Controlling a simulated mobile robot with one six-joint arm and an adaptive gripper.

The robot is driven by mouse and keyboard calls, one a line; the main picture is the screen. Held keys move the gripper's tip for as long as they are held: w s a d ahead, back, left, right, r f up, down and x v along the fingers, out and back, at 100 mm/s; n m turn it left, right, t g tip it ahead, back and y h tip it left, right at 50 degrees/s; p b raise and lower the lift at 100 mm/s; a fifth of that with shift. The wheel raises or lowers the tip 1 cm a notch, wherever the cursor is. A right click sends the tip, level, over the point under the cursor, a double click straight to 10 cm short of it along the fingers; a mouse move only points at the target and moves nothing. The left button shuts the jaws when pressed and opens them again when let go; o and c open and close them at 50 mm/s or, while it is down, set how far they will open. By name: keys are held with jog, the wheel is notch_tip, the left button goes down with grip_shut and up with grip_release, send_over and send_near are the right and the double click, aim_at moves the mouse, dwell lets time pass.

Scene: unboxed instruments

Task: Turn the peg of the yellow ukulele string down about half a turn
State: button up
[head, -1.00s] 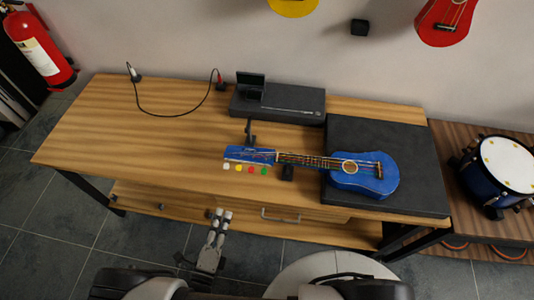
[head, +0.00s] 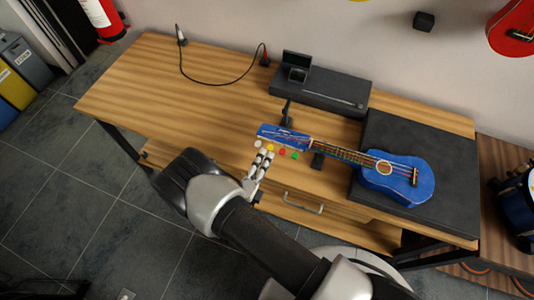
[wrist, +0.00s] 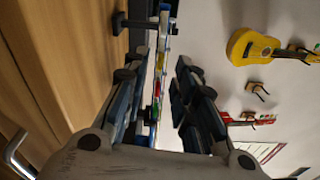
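A blue ukulele (head: 397,178) lies on the table, its body on a black mat and its neck pointing left. The headstock (head: 283,133) has white, yellow (head: 269,147), red (head: 281,152) and green (head: 294,155) pegs along its near edge. My gripper (head: 263,157) is just in front of the white and yellow pegs. In the wrist view my gripper (wrist: 163,64) is open. The headstock shows edge-on beyond and between its fingers, with the red peg (wrist: 158,88) visible. I cannot tell whether a finger touches a peg.
A black stand (head: 286,118) is by the headstock, and a dark neck support (head: 318,160) is under the neck. A black case (head: 330,93) with a small open box stands behind. A cable (head: 215,82) lies at the back left. A drawer handle (head: 300,203) juts from the front.

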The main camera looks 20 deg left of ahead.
aim_at(270, 148)
jog(key=shift+w+d, duration=0.2)
jog(key=shift+w, duration=1.25)
jog(key=shift+c, duration=0.2)
grip_shut()
